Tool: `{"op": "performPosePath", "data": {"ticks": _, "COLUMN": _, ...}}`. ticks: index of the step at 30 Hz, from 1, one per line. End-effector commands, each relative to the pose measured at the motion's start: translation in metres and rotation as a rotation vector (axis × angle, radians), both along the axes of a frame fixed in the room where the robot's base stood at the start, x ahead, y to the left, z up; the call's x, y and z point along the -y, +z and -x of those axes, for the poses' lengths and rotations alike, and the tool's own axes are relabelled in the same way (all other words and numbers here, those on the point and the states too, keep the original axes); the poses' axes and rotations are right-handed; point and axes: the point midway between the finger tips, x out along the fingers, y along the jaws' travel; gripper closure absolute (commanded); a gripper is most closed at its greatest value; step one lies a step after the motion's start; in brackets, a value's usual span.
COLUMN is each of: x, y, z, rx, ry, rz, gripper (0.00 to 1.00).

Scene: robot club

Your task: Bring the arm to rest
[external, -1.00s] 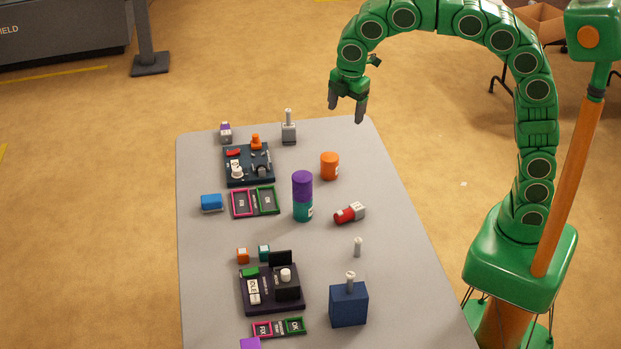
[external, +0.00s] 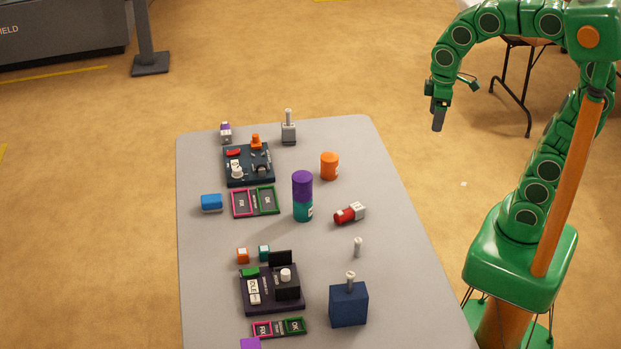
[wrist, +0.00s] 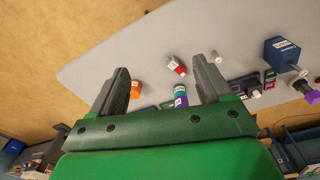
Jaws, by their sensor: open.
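My green arm curves up from its base at the right in the external view. My gripper (external: 439,118) hangs in the air to the right of the table's far right corner, clear of everything, with its fingers pointing down. In the wrist view my gripper (wrist: 160,85) shows two dark grey fingers spread wide apart with nothing between their tips. The fingers are open and empty.
The grey table (external: 390,290) holds a purple and teal cylinder (external: 302,196), an orange cylinder (external: 329,166), a red and white piece (external: 350,213), a blue block (external: 348,306) and two dark boards (external: 249,165). A folding table (external: 513,85) stands behind my arm. Floor below my gripper is clear.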

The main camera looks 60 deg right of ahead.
Motion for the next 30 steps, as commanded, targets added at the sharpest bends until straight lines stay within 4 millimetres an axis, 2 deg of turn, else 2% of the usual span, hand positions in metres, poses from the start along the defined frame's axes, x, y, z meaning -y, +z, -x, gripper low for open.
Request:
{"op": "performPosePath", "data": {"ticks": 9, "x": 0.036, "y": -0.048, "z": 0.1, "rx": -0.127, "ry": -0.356, "rz": -0.001, "gripper": 0.21}}
{"op": "performPosePath", "data": {"ticks": 13, "x": 0.043, "y": -0.063, "z": 0.13, "rx": -0.187, "ry": -0.452, "rz": 0.014, "gripper": 0.21}}
{"op": "performPosePath", "data": {"ticks": 14, "x": 0.044, "y": -0.065, "z": 0.134, "rx": -0.195, "ry": -0.466, "rz": 0.016, "gripper": 0.21}}
{"op": "performPosePath", "data": {"ticks": 30, "x": 0.044, "y": -0.065, "z": 0.134, "rx": -0.195, "ry": -0.466, "rz": 0.016, "gripper": 0.21}}
